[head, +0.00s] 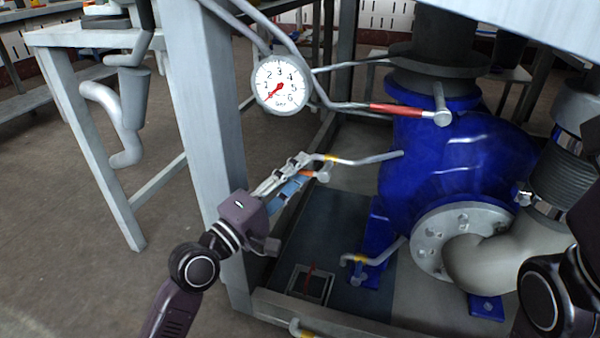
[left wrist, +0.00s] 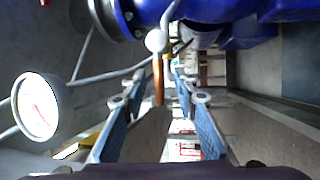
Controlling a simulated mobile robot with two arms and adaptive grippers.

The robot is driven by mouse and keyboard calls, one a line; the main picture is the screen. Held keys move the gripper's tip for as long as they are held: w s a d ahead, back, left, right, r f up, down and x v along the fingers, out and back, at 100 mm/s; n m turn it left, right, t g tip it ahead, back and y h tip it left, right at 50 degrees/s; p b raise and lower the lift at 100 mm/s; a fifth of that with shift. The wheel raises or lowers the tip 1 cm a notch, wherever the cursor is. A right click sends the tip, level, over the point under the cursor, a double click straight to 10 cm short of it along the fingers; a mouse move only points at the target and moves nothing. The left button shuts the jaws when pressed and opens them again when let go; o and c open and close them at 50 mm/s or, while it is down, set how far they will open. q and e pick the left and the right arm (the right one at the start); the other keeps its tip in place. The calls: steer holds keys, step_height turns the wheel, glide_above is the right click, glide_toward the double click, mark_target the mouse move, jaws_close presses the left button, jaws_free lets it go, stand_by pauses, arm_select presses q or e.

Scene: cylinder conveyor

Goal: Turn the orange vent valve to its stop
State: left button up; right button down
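The orange vent valve shows in the head view as a small orange lever (head: 306,173) with a pale round end, beside a thin pipe with a yellow band. In the left wrist view the orange lever (left wrist: 157,82) stands between my two blue-padded fingers, with a pale ball at its upper end. My left gripper (head: 300,169) is open, with its fingertips at the lever in the head view; it also shows in the left wrist view (left wrist: 160,98). Gaps show on both sides of the lever; contact cannot be told. My right gripper is out of view.
A round gauge (head: 280,84) hangs above my left gripper. A lever with a red sleeve (head: 395,110) crosses the blue pump housing (head: 455,155). A grey frame post (head: 203,120) stands close left of my gripper. A low pipe with a yellow band (head: 361,259) sits below.

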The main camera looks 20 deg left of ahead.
arm_select(q)
steer(key=shift+w+d, duration=0.1)
steer(key=shift+w, duration=0.1)
jaws_close()
stand_by(0.4)
